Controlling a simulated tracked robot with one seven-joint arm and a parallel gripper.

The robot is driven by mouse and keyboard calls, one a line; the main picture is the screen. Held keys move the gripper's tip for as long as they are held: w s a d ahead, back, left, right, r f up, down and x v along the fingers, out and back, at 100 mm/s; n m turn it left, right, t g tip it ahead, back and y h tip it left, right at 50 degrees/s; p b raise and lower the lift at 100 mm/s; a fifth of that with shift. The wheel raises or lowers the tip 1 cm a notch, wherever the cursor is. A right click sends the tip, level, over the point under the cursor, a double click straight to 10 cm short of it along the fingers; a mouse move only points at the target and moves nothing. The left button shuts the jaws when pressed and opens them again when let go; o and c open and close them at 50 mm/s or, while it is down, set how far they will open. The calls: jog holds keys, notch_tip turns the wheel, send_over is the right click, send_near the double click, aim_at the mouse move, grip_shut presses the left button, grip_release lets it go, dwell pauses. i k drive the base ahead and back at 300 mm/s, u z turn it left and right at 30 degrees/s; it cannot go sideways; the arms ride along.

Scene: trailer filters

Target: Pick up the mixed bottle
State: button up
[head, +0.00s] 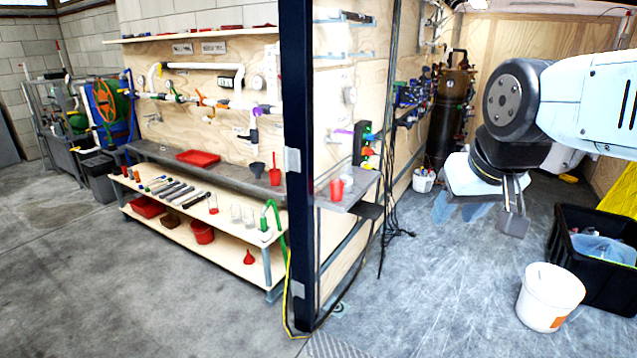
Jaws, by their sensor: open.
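My gripper (482,215) hangs from my arm at the right of the head view. Its fingers point down, apart and empty, above the grey floor. I cannot tell which thing is the mixed bottle. Small containers stand on the wooden shelf unit (190,228) at the left, such as clear vessels (236,213) near its right end and small orange-topped ones (127,172) near its left end. They are too small to tell apart. My gripper is far to the right of them, beyond a dark post (297,140).
A white bucket (549,297) and a black crate (570,255) stand at the lower right. A dark tank (449,120) stands behind my gripper. A narrow ledge holds a red cup (336,189). Cables hang beside it. The left foreground floor is clear.

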aim_at(345, 173)
jog(key=u, duration=0.15)
jog(key=i, duration=1)
jog(key=z, duration=0.05)
